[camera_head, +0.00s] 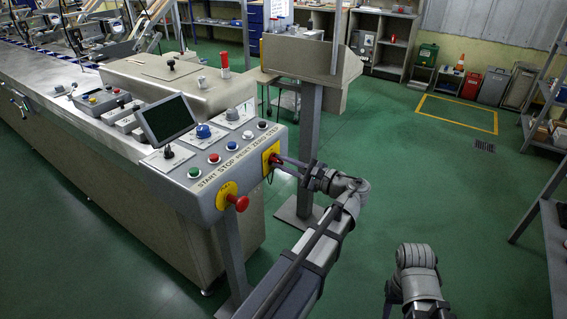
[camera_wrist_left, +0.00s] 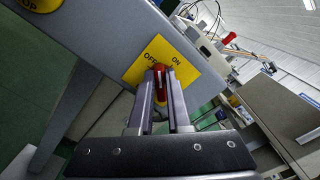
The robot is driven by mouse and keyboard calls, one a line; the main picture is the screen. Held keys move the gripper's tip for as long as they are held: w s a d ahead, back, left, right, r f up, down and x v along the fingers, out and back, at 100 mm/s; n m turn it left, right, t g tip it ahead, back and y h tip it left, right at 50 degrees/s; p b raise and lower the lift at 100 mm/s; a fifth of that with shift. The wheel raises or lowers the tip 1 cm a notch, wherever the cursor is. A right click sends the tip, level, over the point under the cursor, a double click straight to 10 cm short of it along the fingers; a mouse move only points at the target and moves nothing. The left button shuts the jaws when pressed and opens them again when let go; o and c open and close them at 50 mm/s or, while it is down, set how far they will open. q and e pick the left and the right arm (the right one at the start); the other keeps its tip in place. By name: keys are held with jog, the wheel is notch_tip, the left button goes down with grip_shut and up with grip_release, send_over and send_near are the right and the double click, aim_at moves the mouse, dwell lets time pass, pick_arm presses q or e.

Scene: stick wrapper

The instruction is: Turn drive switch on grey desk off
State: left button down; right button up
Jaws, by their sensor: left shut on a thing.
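The grey desk (camera_head: 215,174) is a sloped control panel at centre left. The drive switch is a red knob (camera_wrist_left: 159,69) on a yellow plate (camera_wrist_left: 183,62) marked OFF and ON at the panel's right end; the plate also shows in the head view (camera_head: 269,152). My left gripper (camera_head: 276,161) reaches it from the right and is shut on the red knob, which sits between its fingertips (camera_wrist_left: 160,76). The fingers hide part of the knob, so I cannot tell which label it points to. My right arm shows at the lower right; its fingers are not clear.
A red stop button (camera_head: 238,202) on a round yellow plate sticks out left of the switch. Coloured push buttons and a dark screen (camera_head: 167,119) are on the panel. A grey post (camera_head: 309,140) stands just behind my left wrist. The green floor to the right is open.

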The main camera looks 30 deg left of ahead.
pick_arm(q)
jog(key=shift+s+f+n+b, duration=0.1)
jog(key=shift+f+n+b, duration=0.05)
jog(key=shift+n, duration=1.2)
jog(key=shift+s+f+n+b, duration=0.1)
jog(key=shift+f+n, duration=0.05)
jog(key=shift+n, duration=1.25)
jog(key=shift+f+n+b, duration=0.15)
jog(key=shift+n, duration=1.2)
jog(key=c, duration=0.9)
grip_release()
jog(key=shift+o, duration=0.2)
jog(key=d, duration=0.7)
jog(key=shift+s+d, duration=0.3)
jog(key=shift+d, duration=0.1)
